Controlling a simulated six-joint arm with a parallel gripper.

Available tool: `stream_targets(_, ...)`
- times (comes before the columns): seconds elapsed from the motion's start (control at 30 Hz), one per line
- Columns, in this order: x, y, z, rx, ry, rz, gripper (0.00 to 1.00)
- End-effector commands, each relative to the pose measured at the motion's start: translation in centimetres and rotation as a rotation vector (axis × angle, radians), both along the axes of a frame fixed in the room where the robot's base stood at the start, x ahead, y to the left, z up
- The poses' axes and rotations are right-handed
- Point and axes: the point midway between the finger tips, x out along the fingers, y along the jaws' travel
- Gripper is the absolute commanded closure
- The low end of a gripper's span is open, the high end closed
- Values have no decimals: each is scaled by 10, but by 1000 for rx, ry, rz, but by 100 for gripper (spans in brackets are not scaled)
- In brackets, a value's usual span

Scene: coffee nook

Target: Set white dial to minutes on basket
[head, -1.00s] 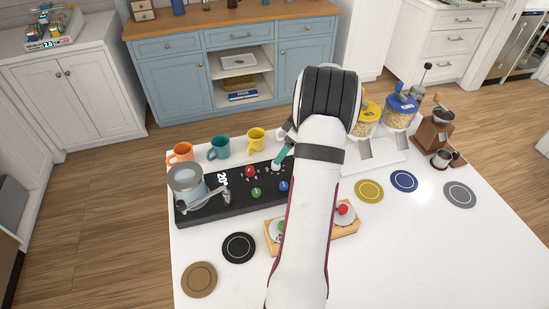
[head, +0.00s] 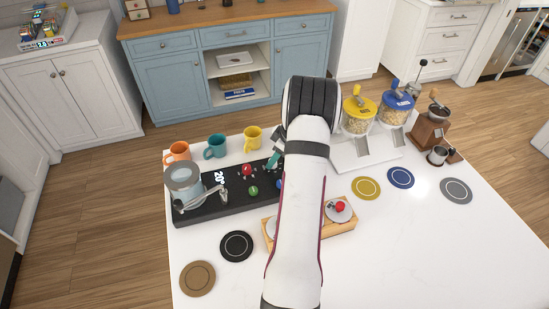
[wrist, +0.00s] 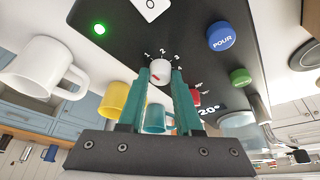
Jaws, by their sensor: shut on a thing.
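The white dial (wrist: 160,72) shows in the wrist view on the black panel (wrist: 115,45), with numbers from 1 upward around its far side. A small red mark shows on the dial; I cannot tell surely which number it points to. My gripper (wrist: 160,78) has its teal fingers on both sides of the dial, shut on it. In the head view my gripper (head: 274,160) is partly behind my arm, which hides the dial. The basket (head: 46,30) is a white tray on the left counter, holding several small items. Its front label appears to read 2.0.
The panel also carries a blue POUR button (wrist: 221,36), a green knob (wrist: 240,76), a red knob (head: 247,169) and a kettle (head: 184,182). Orange, teal and yellow mugs (head: 252,138) stand behind it. A wooden stand (head: 340,228) is in front. The table's front right is clear.

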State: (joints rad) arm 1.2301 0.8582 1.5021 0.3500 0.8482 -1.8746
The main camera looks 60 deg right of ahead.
Motion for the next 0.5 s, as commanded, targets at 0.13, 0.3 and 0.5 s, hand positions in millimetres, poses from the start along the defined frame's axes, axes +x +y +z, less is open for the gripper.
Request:
stream_targets(0.13,0,0,0,0,0,0,100)
stream_targets(0.3,0,0,0,0,0,-11,100)
stream_targets(0.5,0,1,0,0,0,-84,100)
